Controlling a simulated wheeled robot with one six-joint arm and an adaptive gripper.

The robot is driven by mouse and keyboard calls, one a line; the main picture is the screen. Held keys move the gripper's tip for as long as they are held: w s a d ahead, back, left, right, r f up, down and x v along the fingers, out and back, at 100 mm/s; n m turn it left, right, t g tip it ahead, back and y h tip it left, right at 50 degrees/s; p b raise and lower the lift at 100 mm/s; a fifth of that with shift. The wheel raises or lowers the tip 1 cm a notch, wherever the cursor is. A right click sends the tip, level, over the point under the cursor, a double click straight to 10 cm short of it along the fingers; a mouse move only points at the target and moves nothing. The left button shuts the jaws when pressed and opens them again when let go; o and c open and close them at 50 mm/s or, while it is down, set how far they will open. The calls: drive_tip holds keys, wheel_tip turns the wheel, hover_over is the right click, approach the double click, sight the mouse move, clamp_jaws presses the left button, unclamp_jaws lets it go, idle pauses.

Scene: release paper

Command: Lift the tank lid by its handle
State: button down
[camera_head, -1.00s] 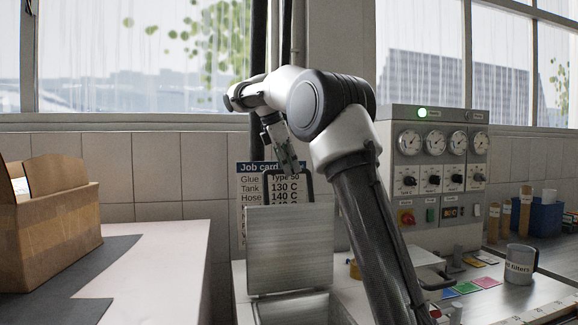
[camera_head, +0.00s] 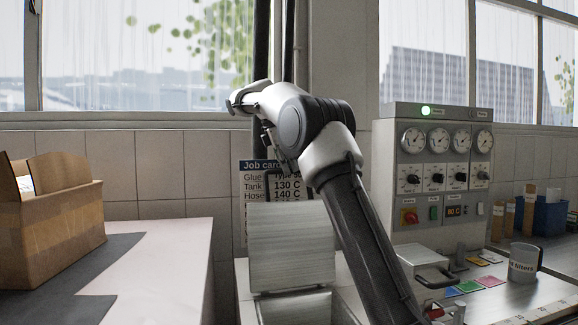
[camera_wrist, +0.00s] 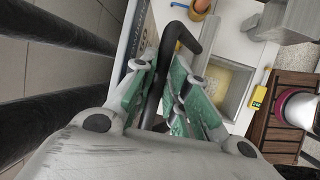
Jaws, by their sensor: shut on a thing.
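The tank lid (camera_head: 292,232) is a ribbed metal plate standing raised, nearly upright, at the back of the tank in the head view. Its black handle (camera_wrist: 174,38) shows in the wrist view as a bent bar running between my gripper's green fingers. My gripper (camera_wrist: 164,68) is shut on this handle. In the head view my arm largely hides the gripper and the handle. The open tank (camera_wrist: 228,82) shows yellowish contents inside a metal rim in the wrist view.
A control cabinet (camera_head: 440,230) with gauges stands right of my arm. A job card (camera_head: 255,185) is behind the lid. A cardboard box (camera_head: 55,235) sits on the left table (camera_head: 165,265). A mug (camera_head: 523,263) and colored cards stand on the right bench.

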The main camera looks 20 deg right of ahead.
drive_tip(key=c, duration=1.4)
unclamp_jaws()
drive_tip(key=shift+s+r, duration=0.1)
drive_tip(key=shift+s, duration=0.05)
